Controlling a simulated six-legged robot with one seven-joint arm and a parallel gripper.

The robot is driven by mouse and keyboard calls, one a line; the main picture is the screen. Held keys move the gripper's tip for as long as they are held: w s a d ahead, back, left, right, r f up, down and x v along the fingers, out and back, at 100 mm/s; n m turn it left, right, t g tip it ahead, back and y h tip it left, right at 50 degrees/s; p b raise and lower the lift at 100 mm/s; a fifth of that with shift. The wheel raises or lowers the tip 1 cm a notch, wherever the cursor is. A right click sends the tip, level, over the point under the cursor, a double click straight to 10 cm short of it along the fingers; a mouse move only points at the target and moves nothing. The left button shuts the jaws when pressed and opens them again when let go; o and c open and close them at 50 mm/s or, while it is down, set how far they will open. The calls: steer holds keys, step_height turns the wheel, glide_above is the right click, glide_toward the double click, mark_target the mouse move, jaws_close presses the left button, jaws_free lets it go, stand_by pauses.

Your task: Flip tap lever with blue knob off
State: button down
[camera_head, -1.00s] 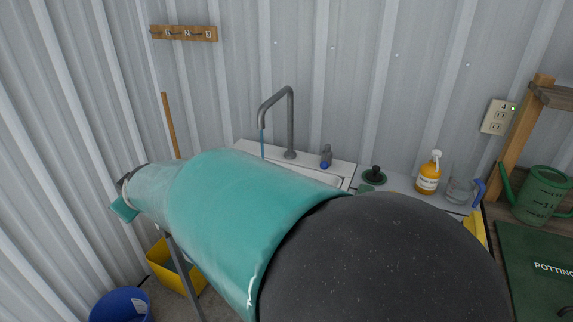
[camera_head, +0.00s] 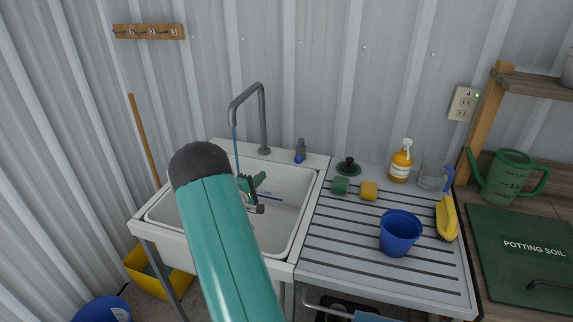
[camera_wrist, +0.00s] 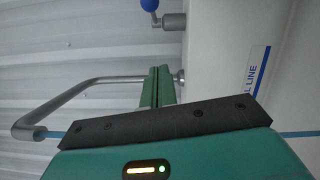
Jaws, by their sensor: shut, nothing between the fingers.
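The tap lever with the blue knob (camera_head: 299,158) stands at the sink's back ledge, right of the tap spout (camera_head: 263,115). A thin blue stream of water (camera_head: 236,150) runs from the spout. In the wrist view the blue knob (camera_wrist: 149,4) is at the top edge on a grey metal body (camera_wrist: 174,21), and the spout (camera_wrist: 75,92) lies at left. My gripper (camera_head: 262,177) is over the basin, below and left of the lever and apart from it. Its green fingers (camera_wrist: 158,86) are shut and empty. My arm hides part of the basin.
The white sink (camera_head: 305,205) adjoins a ribbed drainboard (camera_head: 340,255) holding a blue cup (camera_head: 400,233), sponges, a yellow brush (camera_head: 446,218), an orange spray bottle (camera_head: 401,162) and a clear jug (camera_head: 432,177). The corrugated wall (camera_head: 340,80) is close behind.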

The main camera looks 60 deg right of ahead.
steer(key=shift+s+d, duration=0.1)
steer(key=shift+s, duration=0.1)
steer(key=shift+d, duration=0.1)
steer(key=s+d+r, duration=0.1)
steer(key=s+d, duration=0.4)
steer(key=d, duration=0.5)
steer(key=shift+d, duration=0.15)
stand_by(0.6)
